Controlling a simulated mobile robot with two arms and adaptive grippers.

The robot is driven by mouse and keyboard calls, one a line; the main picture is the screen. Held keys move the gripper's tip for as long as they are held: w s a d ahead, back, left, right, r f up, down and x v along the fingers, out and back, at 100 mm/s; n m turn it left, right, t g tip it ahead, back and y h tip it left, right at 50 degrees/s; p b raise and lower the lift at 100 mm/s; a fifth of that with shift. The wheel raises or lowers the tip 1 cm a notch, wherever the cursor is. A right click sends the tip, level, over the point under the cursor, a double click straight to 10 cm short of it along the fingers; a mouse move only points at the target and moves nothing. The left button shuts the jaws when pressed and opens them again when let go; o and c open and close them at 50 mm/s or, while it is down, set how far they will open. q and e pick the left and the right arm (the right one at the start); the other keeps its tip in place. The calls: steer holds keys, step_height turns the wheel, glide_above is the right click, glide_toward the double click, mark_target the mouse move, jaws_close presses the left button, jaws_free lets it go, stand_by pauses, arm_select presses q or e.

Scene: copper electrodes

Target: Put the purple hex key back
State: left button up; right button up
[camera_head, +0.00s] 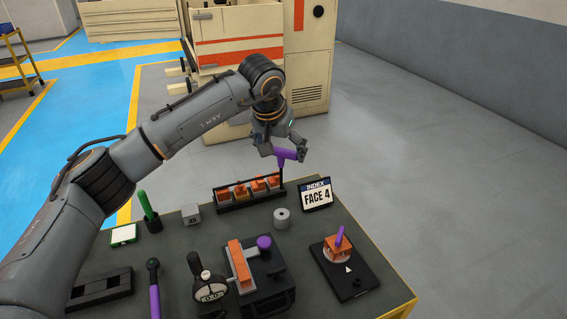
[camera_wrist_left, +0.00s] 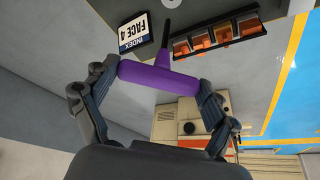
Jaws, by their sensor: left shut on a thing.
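My left gripper (camera_head: 290,152) is shut on the purple hex key (camera_head: 287,155), a T-shaped tool with a dark shaft. It holds the key by its crossbar handle above the far side of the bench, with the shaft pointing down beside the electrode rack's right end. In the left wrist view the purple handle (camera_wrist_left: 160,79) spans between the two fingers (camera_wrist_left: 150,85), and the shaft runs up and away. Whether the shaft tip touches anything is unclear. My right gripper is not in view.
The bench (camera_head: 185,245) carries a rack of copper electrodes (camera_head: 249,193), an "INDEX FACE 4" sign (camera_head: 316,195), a grey cylinder (camera_head: 281,217), a green-handled tool (camera_head: 148,207), a dial gauge (camera_head: 208,287), a vise (camera_head: 262,290), a fixture with a purple pin (camera_head: 341,236) and a black slotted block (camera_head: 100,289).

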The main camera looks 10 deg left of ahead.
mark_target(281, 188)
arm_select(q)
steer(key=shift+s+b+x, duration=0.25)
steer(key=shift+b+x, duration=0.5)
steer(key=shift+x, duration=0.45)
steer(key=shift+w+a+f+b, duration=0.15)
steer(key=shift+f+b, duration=0.15)
steer(key=shift+f, duration=0.15)
steer(key=shift+w, duration=0.2)
steer(key=shift+s+r, duration=0.1)
steer(key=shift+s, duration=0.05)
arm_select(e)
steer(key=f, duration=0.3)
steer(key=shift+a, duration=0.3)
arm_select(q)
steer(key=shift+f+b, duration=1.75)
steer(key=shift+f, duration=1.15)
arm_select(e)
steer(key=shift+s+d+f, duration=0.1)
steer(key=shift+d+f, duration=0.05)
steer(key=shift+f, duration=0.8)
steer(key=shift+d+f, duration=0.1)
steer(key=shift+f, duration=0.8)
